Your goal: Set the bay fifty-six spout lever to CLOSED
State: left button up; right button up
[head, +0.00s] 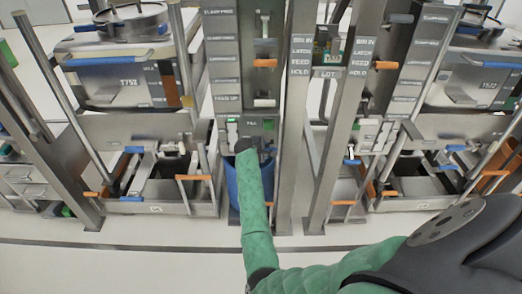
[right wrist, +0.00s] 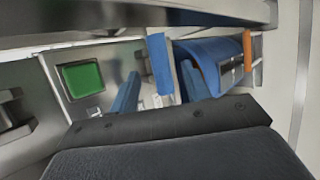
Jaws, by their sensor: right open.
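My right arm reaches up into the middle bay in the head view, with its gripper (head: 264,145) at the panel above a blue bin (head: 232,187). In the right wrist view my right gripper (right wrist: 159,71) is open, with a blue-sided finger on each side. A blue upright bar (right wrist: 159,62), which looks like a lever grip, shows between the fingertips; I cannot tell whether they touch it. The arm and gripper hide part of the panel in the head view. No bay number or CLOSED mark is readable. My left gripper is out of view.
A green square (right wrist: 83,78) sits on the panel at left in the wrist view. A metal post (head: 296,120) stands right of the arm. Hoppers marked T752 (head: 125,84) and T572 (head: 488,84) flank the middle. The pale floor in front is clear.

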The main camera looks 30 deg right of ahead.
aim_at(269, 150)
jog(key=shift+p+x, duration=0.7)
jog(key=shift+x, duration=3.15)
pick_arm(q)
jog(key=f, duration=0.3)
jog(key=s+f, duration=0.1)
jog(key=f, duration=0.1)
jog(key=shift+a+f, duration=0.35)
